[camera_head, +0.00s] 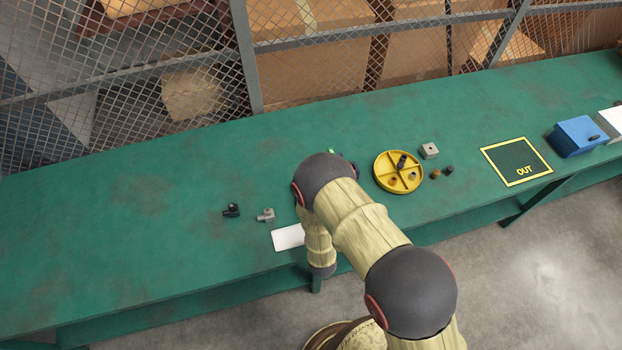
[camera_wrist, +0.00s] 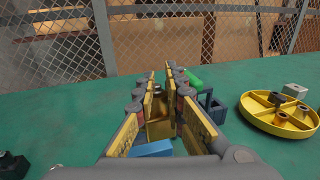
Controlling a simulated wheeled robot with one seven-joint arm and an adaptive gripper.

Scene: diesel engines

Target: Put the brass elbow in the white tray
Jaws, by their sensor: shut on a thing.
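My gripper (camera_wrist: 161,108) shows in the wrist view with its yellow-padded fingers closed on a brass-coloured piece, which I take as the brass elbow (camera_wrist: 159,128). The fingers hide much of its shape. In the head view my arm hides the gripper and the piece. A flat white thing (camera_head: 288,237) lies at the bench's front edge, just left of my forearm. Another white thing (camera_head: 612,119) is cut off at the right edge, beyond a blue box. I cannot tell which is the white tray.
A round yellow divided tray (camera_head: 377,180) holds small parts, with a grey block (camera_head: 429,151) beside it. Dark and grey fittings (camera_head: 266,215) lie at left. A yellow-framed OUT mat (camera_head: 492,154) and the blue box (camera_head: 574,138) are at right. A mesh fence stands behind.

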